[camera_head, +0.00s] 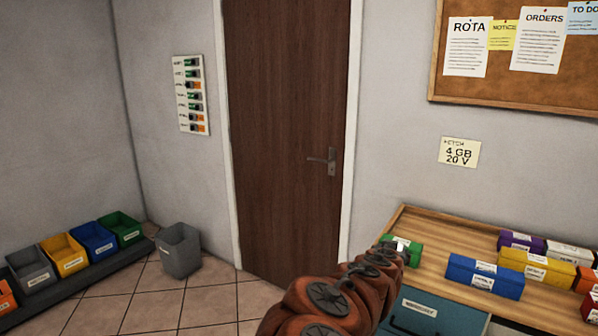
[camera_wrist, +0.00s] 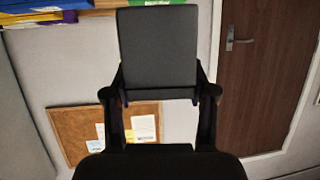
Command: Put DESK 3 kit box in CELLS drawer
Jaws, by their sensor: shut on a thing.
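In the wrist view my gripper (camera_wrist: 160,97) is shut on a dark grey box (camera_wrist: 157,46), one finger on each side. The box is held out in front of the palm. No label shows on the face I see, so I cannot tell whether it reads DESK 3. In the head view my arm hides the gripper and the held box. A teal drawer front (camera_head: 428,309) with a white label and a dark handle is at the lower right, partly behind my arm. Its label is too small to read, so I cannot tell whether it is the CELLS drawer.
A wooden counter (camera_head: 447,237) holds a green box (camera_head: 411,250), a blue box (camera_head: 486,276), a yellow box (camera_head: 537,266) and others. Several coloured bins line a dark shelf at left. A grey waste bin (camera_head: 179,251) stands by the closed brown door (camera_head: 285,130).

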